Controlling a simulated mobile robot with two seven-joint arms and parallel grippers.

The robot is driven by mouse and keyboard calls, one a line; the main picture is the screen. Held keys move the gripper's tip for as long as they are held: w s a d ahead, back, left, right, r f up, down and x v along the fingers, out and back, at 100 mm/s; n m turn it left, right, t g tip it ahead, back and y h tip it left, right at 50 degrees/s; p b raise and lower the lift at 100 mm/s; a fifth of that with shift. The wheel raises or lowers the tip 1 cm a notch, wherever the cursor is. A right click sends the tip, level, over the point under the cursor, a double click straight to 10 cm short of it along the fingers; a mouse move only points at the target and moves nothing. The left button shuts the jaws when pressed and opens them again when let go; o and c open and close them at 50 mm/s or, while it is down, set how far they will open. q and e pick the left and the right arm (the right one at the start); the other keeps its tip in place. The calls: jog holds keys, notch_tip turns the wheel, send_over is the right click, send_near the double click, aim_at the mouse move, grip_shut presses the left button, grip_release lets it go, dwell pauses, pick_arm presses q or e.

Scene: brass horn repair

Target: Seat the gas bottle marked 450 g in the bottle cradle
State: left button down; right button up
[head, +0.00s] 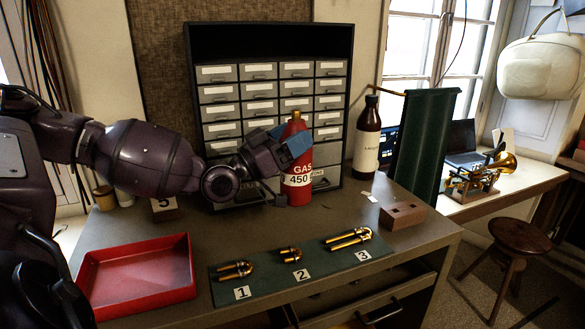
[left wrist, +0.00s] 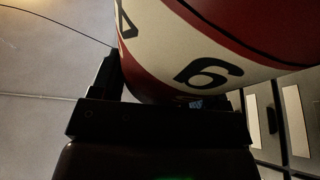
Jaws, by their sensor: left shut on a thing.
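The red gas bottle (head: 299,180) stands upright in the head view, in front of the drawer cabinet. I cannot tell whether the bottle's base touches the bench. In the left wrist view the bottle's red and white side (left wrist: 190,60) with large black characters fills the top, close to my gripper (left wrist: 165,105). I cannot clearly make out a bottle cradle. My right gripper is not in view.
A red tray (head: 140,304) and a green mat (head: 262,290) with brass parts numbered 1 to 3 lie at the front. A brown block (head: 402,217) with dark openings sits to the right. A dark brown bottle (head: 367,140) stands behind.

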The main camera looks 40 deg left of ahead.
aim_at(282, 175)
pick_arm(q)
jog(key=shift+f, duration=3.3)
jog(key=c, duration=0.5)
grip_release()
jog(key=shift+f, duration=0.25)
jog(key=o, duration=0.4)
jog(key=shift+r, duration=0.15)
